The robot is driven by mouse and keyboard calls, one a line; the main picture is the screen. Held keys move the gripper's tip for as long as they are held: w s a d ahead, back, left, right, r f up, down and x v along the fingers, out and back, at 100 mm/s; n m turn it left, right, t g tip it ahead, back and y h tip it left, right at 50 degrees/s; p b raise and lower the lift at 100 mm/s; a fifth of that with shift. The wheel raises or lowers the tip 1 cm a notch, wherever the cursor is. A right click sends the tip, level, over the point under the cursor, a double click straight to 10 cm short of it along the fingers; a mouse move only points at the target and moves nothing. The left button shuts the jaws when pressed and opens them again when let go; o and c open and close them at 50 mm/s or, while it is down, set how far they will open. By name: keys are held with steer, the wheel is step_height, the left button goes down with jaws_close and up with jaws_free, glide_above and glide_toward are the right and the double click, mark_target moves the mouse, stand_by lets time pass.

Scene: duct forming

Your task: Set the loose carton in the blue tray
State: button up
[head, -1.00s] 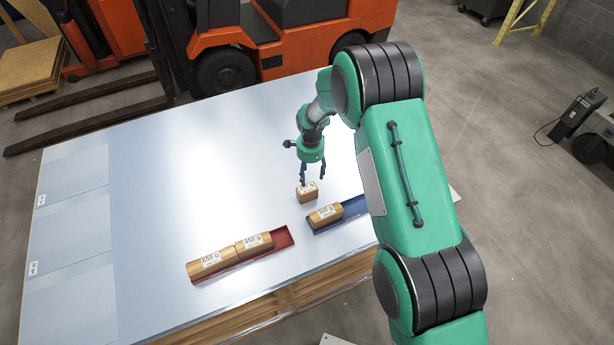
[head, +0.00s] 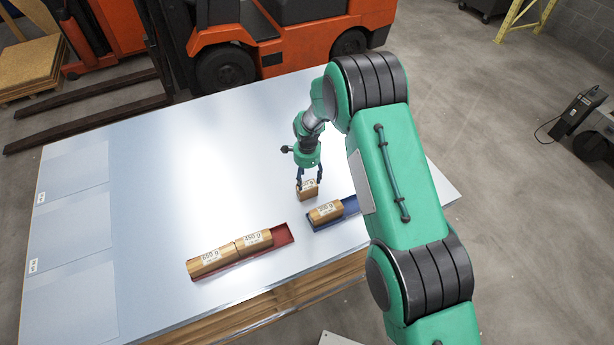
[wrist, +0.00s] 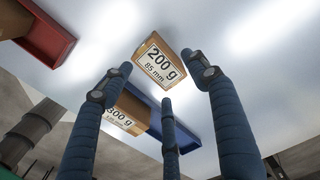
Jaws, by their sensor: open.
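The loose carton (head: 306,190) is a small brown box standing on the table, just behind the blue tray. In the wrist view its label reads 200 g, 85 mm (wrist: 160,62). My gripper (head: 307,181) is open, its fingers pointing down at the loose carton; in the wrist view the blue fingers (wrist: 165,85) spread around the carton's near side, and I cannot tell whether they touch it. My arm hides the tray's right part in the head view.
A red tray (head: 283,236) at the front holds two cartons (head: 231,251), with a bare stretch at its right end. The pale table (head: 190,170) is clear to the left and behind. An orange forklift (head: 260,40) stands beyond the table.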

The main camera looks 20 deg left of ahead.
mark_target(308, 188)
steer(key=shift+o, duration=0.5)
steer(key=f+b, duration=0.1)
steer(key=f, duration=0.2)
steer(key=f+b, duration=0.1)
steer(key=f, duration=0.2)
steer(key=shift+s+d+f+b, duration=0.1)
steer(key=shift+s+f+b, duration=0.15)
steer(key=shift+b, duration=0.15)
steer(key=shift+s+d+f, duration=0.1)
steer(key=shift+d+f, duration=0.05)
steer(key=shift+f, duration=0.2)
steer(key=shift+c, duration=0.2)
steer(key=o, duration=0.6)
steer(key=shift+s+f, duration=0.1)
steer(key=c, duration=0.8)
steer(key=o, duration=0.8)
steer(key=c, duration=0.6)
steer(key=shift+w+a+r+p, duration=0.15)
steer(key=shift+r+p, duration=0.2)
steer(key=shift+r, duration=1.1)
steer(key=shift+w+r+p, duration=0.15)
steer(key=shift+r+p, duration=0.15)
steer(key=shift+r, duration=1.15)
steer(key=shift+w+a+r+p, duration=0.15)
steer(key=shift+r+p, duration=0.2)
steer(key=shift+r, duration=1.1)
steer(key=shift+c, duration=0.3)
